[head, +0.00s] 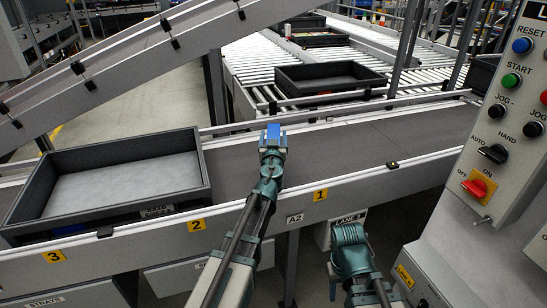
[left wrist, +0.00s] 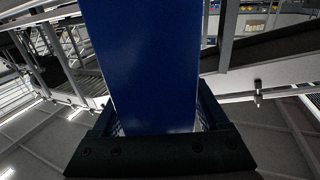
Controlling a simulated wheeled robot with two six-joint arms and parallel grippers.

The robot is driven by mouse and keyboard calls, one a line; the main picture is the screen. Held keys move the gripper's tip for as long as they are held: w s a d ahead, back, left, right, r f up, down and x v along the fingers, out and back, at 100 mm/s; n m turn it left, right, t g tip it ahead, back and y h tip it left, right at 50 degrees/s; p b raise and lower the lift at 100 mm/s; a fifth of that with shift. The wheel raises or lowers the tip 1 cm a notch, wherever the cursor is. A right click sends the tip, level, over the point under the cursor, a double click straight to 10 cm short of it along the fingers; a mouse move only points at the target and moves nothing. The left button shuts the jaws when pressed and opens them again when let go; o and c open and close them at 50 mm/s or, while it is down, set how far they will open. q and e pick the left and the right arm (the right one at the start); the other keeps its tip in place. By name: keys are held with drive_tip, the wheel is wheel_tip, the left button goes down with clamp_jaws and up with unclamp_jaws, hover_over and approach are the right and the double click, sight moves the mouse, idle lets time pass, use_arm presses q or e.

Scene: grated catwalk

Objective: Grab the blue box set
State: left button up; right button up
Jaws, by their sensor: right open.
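My left gripper (head: 273,140) reaches over the grey conveyor belt. It is shut on the blue box set (head: 273,130), which shows as a small blue block at its tip. In the left wrist view the blue box set (left wrist: 145,65) is a tall blue face rising from between the two fingers of the left gripper (left wrist: 160,125). Its lower end is hidden by the gripper. My right gripper (head: 349,236) is low in front of the conveyor, apart from the box, and is open and empty.
A black tray (head: 205,160) with a pale bottom stands on the belt at the left. Another black tray (head: 328,92) sits on the rollers behind. A control panel (head: 505,150) with buttons and switches stands close at the right. The belt between tray and panel is mostly clear.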

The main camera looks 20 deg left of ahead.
use_arm(q)
clamp_jaws()
idle(0.5)
